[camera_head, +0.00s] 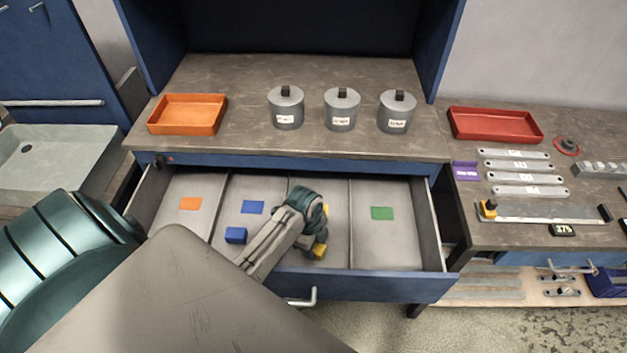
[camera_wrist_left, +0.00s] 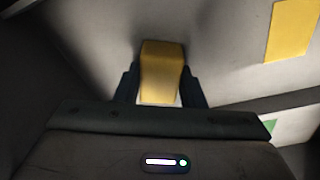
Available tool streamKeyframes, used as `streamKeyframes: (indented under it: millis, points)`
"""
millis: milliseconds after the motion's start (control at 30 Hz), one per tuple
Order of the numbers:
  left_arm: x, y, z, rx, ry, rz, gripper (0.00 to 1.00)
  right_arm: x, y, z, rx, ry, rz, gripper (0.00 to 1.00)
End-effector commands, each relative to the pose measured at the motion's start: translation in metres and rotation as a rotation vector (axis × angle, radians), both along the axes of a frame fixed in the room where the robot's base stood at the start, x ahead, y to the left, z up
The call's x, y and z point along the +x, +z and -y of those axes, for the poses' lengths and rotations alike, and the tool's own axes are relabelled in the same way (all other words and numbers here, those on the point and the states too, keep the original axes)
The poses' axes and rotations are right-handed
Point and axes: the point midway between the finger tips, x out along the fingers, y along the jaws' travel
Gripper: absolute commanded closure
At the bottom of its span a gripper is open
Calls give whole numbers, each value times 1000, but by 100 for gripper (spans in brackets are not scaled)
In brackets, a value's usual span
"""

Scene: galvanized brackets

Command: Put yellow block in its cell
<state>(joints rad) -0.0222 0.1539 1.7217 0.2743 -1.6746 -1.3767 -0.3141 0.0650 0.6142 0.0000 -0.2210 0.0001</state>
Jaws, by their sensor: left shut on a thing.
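The yellow block (camera_head: 319,252) is between the fingers of my left gripper (camera_head: 316,243), over the third cell of the open drawer (camera_head: 370,285). In the left wrist view the yellow block (camera_wrist_left: 161,72) sits between both dark fingertips (camera_wrist_left: 160,88). The third cell's yellow patch (camera_head: 325,210) is mostly hidden by my gripper; the patch (camera_wrist_left: 292,30) shows beside the block in the wrist view. I cannot tell whether the block touches the cell floor. My right gripper is not in view.
Cells with orange (camera_head: 190,204) and green (camera_head: 382,213) patches are empty. Thin dividers separate the cells. Three grey canisters (camera_head: 342,112) and an orange tray (camera_head: 187,128) stand on the worktop behind.

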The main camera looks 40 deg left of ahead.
Motion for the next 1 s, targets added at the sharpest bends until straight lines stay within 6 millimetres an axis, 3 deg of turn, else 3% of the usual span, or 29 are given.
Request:
streamKeyframes:
  millis: [267,300,400,767,1000]
  points:
    - [0,-3,0,0,0,-1,94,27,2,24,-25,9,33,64]
    - [0,-3,0,0,0,-1,56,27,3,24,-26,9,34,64]
    - [0,-3,0,0,0,-1,42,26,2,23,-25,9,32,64]
    - [1,3,-1,1,0,2,42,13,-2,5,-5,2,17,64]
    - [0,45,-7,3,-2,6,42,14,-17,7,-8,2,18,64]
